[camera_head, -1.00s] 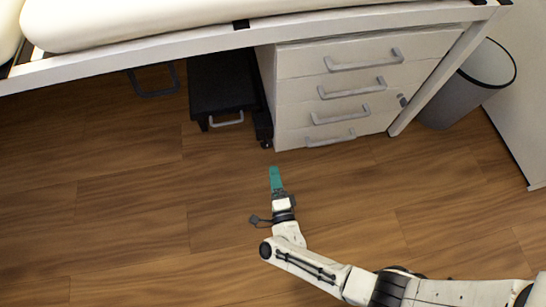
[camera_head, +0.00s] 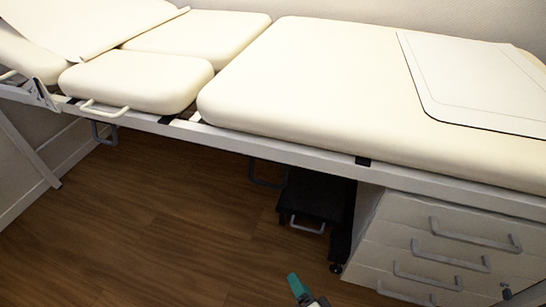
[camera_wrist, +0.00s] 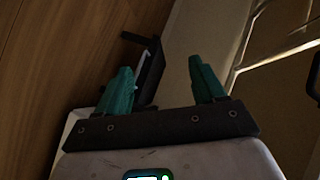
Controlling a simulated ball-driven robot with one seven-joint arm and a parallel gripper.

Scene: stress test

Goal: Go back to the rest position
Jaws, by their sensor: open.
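My gripper (camera_wrist: 162,88) shows in the wrist view with its two teal fingers apart and nothing between them. In the head view only the teal tip of my gripper (camera_head: 296,285) shows at the bottom edge, above the wood floor and to the left of the drawer unit. The rest of my arm is out of the head view.
A cream padded exam table (camera_head: 330,95) on a white frame spans the head view. Under it stand a white drawer unit (camera_head: 400,240) at right and a black step stool (camera_head: 310,197). The wood floor (camera_head: 150,220) at left is clear.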

